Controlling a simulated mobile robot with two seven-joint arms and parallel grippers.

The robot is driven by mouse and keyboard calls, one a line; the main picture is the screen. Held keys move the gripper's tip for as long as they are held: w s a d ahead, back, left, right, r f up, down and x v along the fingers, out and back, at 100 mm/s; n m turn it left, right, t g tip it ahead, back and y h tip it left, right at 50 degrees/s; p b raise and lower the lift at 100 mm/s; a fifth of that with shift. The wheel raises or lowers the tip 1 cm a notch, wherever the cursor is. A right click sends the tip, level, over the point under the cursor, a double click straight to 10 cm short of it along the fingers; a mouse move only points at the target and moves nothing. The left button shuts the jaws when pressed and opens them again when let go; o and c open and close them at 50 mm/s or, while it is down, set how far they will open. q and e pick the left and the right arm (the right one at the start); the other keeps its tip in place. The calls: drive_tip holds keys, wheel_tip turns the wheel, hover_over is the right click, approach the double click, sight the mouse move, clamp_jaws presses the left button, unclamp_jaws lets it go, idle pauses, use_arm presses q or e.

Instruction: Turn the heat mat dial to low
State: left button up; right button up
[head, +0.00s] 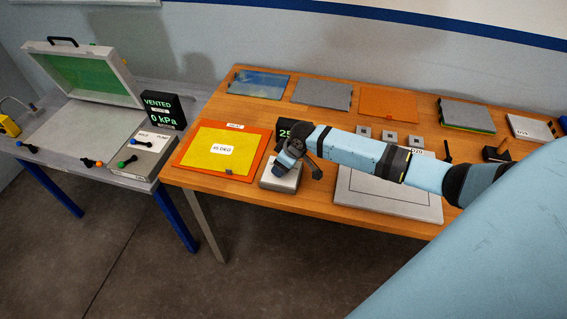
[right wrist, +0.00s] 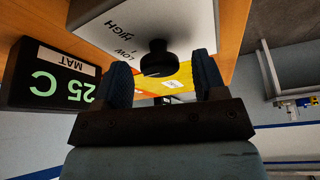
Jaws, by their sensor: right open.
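The heat mat control box (head: 277,182) is a small pale box on the wooden table, largely under my right arm in the head view. In the right wrist view its white face (right wrist: 190,20) carries the words LOW and HIGH beside a black round dial (right wrist: 158,57). I cannot tell which mark the dial points at. My right gripper (right wrist: 161,66) is open, its two blue-grey fingers on either side of the dial with gaps showing. In the head view my right gripper (head: 293,160) hides the dial. My left gripper is not in view.
The yellow heat mat (head: 205,160) in its orange frame lies left of the box. A black display (right wrist: 45,80) reading 25 C stands close by. A grey plate (head: 395,197) lies to the right. Flat sheets (head: 322,93) line the back. A vacuum bench (head: 85,130) stands left, across a gap.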

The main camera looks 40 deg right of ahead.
drive_tip(key=shift+s+r, duration=0.1)
drive_tip(key=shift+r, duration=0.15)
drive_tip(key=b+v, duration=0.1)
drive_tip(key=v, duration=1.2)
drive_tip(key=shift+d+b, duration=0.15)
drive_tip(key=shift+b, duration=0.25)
drive_tip(key=shift+s+r, duration=0.1)
